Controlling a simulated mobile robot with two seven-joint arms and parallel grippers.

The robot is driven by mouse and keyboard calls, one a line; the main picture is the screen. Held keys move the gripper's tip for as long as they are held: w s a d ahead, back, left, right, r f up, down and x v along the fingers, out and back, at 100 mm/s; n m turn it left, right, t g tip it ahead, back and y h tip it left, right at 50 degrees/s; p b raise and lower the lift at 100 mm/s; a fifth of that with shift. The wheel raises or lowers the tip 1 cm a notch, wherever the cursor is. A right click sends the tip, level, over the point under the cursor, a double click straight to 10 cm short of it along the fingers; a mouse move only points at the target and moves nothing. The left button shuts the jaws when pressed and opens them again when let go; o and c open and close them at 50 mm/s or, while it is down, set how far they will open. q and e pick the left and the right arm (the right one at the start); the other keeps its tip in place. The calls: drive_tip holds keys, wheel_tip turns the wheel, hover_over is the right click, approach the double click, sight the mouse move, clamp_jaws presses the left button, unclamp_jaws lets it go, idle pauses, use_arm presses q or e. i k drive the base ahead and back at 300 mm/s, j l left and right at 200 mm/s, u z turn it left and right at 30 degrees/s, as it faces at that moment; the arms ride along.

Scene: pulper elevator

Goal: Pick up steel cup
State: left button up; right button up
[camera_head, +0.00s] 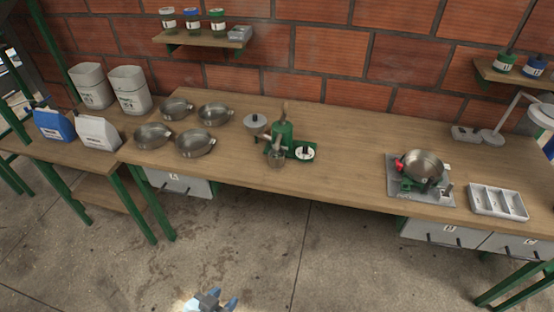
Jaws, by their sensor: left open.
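A small steel cup (276,159) stands on the wooden workbench (330,178), at the front of a green hand grinder (283,134) and close against it. The grinder partly overlaps the cup's top. My left gripper (215,300) shows at the bottom edge of the view, over the concrete floor. It is open and empty, well below and in front of the bench, far from the cup. My right gripper is out of view.
Several steel bowls (195,143) sit left of the grinder. Bench space between grinder and pan is clear. Drawers (180,183) hang under the bench.

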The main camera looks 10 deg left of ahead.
sight(276, 157)
drive_tip(key=i, duration=0.25)
drive_tip(key=i+u, duration=0.3)
drive_tip(key=i, duration=0.15)
drive_tip(key=i+l+u, duration=0.15)
drive_tip(key=i+u, duration=0.15)
drive_tip(key=i, duration=0.15)
